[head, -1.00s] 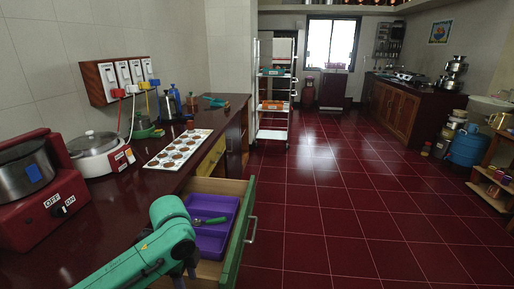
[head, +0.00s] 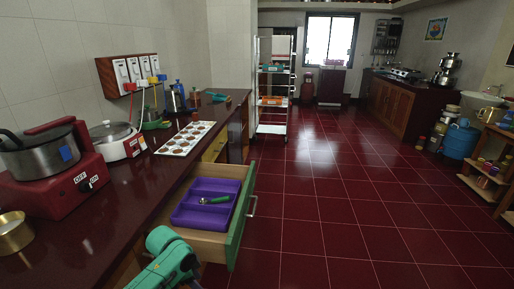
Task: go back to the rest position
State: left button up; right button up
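My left arm, green, comes in at the bottom of the head view, in front of the open drawer (head: 240,217). Its gripper is below the picture edge or hidden, so I cannot see its fingers. My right arm and gripper are not in view. The drawer is pulled out from the counter and holds a purple tray (head: 188,216). A spoon-like utensil with a green part (head: 216,200) lies in the tray.
The dark counter (head: 92,248) on the left carries a red cooker with a pot (head: 62,188), a white cooker (head: 112,140), a muffin tray (head: 185,139) and a brass pot (head: 13,234). A white rack (head: 273,90) stands ahead. The red tiled floor on the right is clear.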

pick_arm(q)
jog(key=s+a+f+n, duration=0.3)
jog(key=s+f, duration=0.1)
jog(key=f, duration=0.4)
jog(key=s+a+f+n+y+p, duration=0.15)
jog(key=s+f, duration=0.25)
jog(key=f, duration=0.4)
jog(key=s+a+f+n, duration=0.4)
jog(key=f, duration=0.4)
jog(key=s+f, duration=0.3)
jog(key=s, duration=0.6)
jog(key=s+f+n, duration=0.1)
jog(key=s+f, duration=0.2)
jog(key=s, duration=0.6)
jog(key=s+f+n, duration=0.1)
jog(key=s+f, duration=0.2)
jog(key=s, duration=0.6)
jog(key=shift+f+g+y, duration=0.35)
jog(key=shift+f+g, duration=0.05)
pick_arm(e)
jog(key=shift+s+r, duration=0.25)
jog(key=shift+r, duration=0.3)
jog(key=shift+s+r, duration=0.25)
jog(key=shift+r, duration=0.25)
